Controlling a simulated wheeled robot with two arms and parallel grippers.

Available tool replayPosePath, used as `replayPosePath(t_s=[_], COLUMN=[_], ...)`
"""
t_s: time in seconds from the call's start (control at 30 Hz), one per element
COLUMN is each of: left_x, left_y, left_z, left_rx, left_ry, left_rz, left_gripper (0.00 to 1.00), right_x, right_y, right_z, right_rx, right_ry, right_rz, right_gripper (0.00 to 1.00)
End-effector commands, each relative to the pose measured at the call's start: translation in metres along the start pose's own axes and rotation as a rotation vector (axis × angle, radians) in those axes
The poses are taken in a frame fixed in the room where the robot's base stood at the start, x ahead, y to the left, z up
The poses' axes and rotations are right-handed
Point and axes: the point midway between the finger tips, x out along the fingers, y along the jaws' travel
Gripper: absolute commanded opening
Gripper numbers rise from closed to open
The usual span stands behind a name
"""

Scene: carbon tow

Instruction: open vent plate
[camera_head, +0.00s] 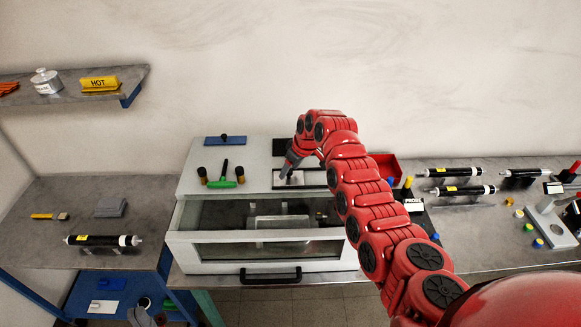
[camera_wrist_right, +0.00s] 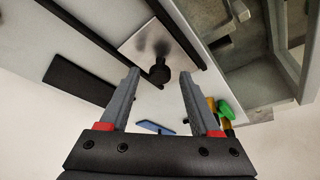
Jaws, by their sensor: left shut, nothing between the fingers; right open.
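The vent plate (camera_wrist_right: 135,44) is a shiny metal plate with a black knob (camera_wrist_right: 160,74), lying between two dark rails on top of the white cabinet (camera_head: 258,150). In the head view the plate (camera_head: 296,181) is partly hidden by my right gripper (camera_head: 287,172). The right gripper is open; in the right wrist view its fingers (camera_wrist_right: 159,80) point at the knob, one on each side of it. I cannot tell if they touch it.
A green-handled tool (camera_head: 224,181), two dark cylinders and a blue piece (camera_head: 225,140) stand on the cabinet top. A front handle (camera_head: 270,274) is below its window. A red bin (camera_head: 385,165) and several black tubes lie on the right bench; the left bench (camera_head: 60,195) has free room.

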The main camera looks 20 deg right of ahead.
Motion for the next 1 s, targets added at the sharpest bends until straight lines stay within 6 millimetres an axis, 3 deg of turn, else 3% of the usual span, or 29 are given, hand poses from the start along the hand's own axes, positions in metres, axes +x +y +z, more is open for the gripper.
replayPosePath(t_s=[0.2,0.5,0.57,1.0], left_x=[-0.0001,-0.0001,-0.0001,-0.0001], left_y=[0.0000,0.0000,0.0000,0.0000], left_z=[0.0000,0.0000,0.0000,0.0001], left_rx=[0.000,0.000,0.000,0.000], left_ry=[0.000,0.000,0.000,0.000], left_rz=[0.000,0.000,0.000,0.000], left_gripper=[0.00,0.00,0.00,0.00], right_x=[0.0002,0.0001,0.0001,0.0000], right_y=[0.0000,-0.0001,0.0000,0.0000], right_z=[0.0002,0.0004,0.0005,0.0005], right_rx=[0.000,0.000,0.000,0.000], right_ry=[-0.001,-0.001,-0.001,-0.002], right_rz=[0.000,-0.001,-0.001,-0.001], right_gripper=[0.62,0.08,0.00,0.00])
